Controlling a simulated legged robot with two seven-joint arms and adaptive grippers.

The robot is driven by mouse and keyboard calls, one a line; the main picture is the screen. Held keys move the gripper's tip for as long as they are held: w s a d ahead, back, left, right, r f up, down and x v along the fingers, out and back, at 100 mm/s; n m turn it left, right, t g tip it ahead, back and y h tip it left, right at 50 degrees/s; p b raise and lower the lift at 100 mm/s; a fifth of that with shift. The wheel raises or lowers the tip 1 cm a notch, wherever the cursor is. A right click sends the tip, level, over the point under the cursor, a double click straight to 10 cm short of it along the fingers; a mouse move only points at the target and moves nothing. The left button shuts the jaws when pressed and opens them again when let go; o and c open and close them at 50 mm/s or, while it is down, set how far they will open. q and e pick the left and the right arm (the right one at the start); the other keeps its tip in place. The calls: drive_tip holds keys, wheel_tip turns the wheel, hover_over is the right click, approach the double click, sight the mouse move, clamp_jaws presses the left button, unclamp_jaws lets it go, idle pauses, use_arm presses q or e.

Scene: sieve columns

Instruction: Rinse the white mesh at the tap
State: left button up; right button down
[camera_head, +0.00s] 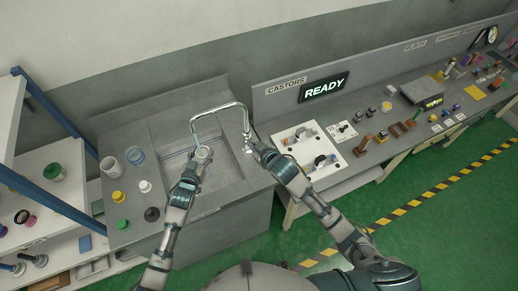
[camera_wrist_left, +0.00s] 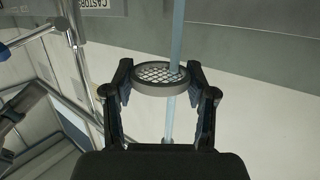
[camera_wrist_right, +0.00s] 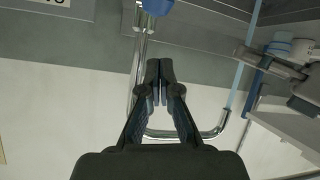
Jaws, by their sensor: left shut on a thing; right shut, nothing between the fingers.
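The white mesh (camera_wrist_left: 157,74) sits in a round grey ring between the fingers of my left gripper (camera_wrist_left: 163,80), which is shut on it. In the head view my left gripper (camera_head: 202,156) holds the ring over the sink (camera_head: 222,170), below the spout of the tap (camera_head: 218,108). A pale blue water stream (camera_wrist_left: 177,40) meets the mesh and shows again below it. My right gripper (camera_head: 250,143) is shut and empty beside the tap's upright pipe. The right wrist view shows its closed fingertips (camera_wrist_right: 159,75) close to the pipe and a blue tap part (camera_wrist_right: 157,7).
A blue-framed shelf (camera_head: 55,110) is at the left. Right of the sink, a white board (camera_head: 308,148) and the long bench hold many small parts.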

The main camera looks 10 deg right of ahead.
drive_tip(key=shift+d+f, duration=0.3)
drive_tip(key=shift+f, duration=0.7)
drive_tip(key=shift+d+f, duration=0.25)
drive_tip(key=shift+f, duration=0.7)
drive_tip(key=shift+s+d+f, duration=0.2)
drive_tip(key=shift+s+f, duration=0.25)
drive_tip(key=shift+f, duration=0.2)
